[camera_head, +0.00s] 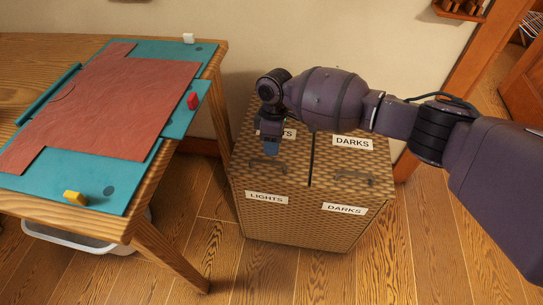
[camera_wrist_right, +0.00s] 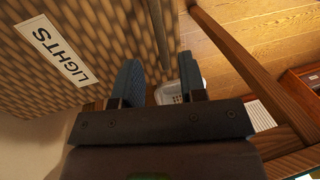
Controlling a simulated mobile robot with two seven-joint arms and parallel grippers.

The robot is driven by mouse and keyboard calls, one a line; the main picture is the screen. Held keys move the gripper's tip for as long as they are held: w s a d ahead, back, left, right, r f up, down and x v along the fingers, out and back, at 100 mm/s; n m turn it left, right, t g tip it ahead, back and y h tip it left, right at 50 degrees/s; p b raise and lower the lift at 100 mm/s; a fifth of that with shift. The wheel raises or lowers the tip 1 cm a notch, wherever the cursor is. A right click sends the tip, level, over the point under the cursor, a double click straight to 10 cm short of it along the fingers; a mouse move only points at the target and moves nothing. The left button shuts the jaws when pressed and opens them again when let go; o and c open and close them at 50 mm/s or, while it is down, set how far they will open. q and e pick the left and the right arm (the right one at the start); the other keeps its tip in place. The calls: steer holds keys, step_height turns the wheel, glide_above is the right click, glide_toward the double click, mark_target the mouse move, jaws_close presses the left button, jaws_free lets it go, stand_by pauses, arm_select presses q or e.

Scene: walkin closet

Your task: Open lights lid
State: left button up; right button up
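The woven hamper (camera_head: 290,225) stands on the floor with two lids on top. The lights lid (camera_head: 246,145) is on the left, closed, its LIGHTS label partly hidden behind my right gripper. The lights lid also fills the upper left of the right wrist view (camera_wrist_right: 75,85). Its dark handle (camera_head: 256,167) lies near the front edge. The darks lid (camera_head: 345,160) on the right is closed. My right gripper (camera_head: 271,151) points down over the lights lid, near the handle. In the wrist view its blue fingers (camera_wrist_right: 163,82) are apart, with a dark bar, probably the handle, showing between them. My left gripper is not in view.
A wooden table (camera_head: 180,165) with a teal mat (camera_head: 178,125), brown sheet (camera_head: 100,105) and small coloured blocks stands left of the hamper. A white bin (camera_head: 75,238) is under it. The floor (camera_head: 300,275) before the hamper is clear. A wall is behind.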

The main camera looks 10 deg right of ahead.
mark_target(272, 158)
steer(key=f, duration=0.3)
steer(key=s+f+b, duration=0.1)
steer(key=f, duration=0.1)
steer(key=shift+a+f, duration=0.1)
steer(key=shift+a, duration=0.05)
jaws_close()
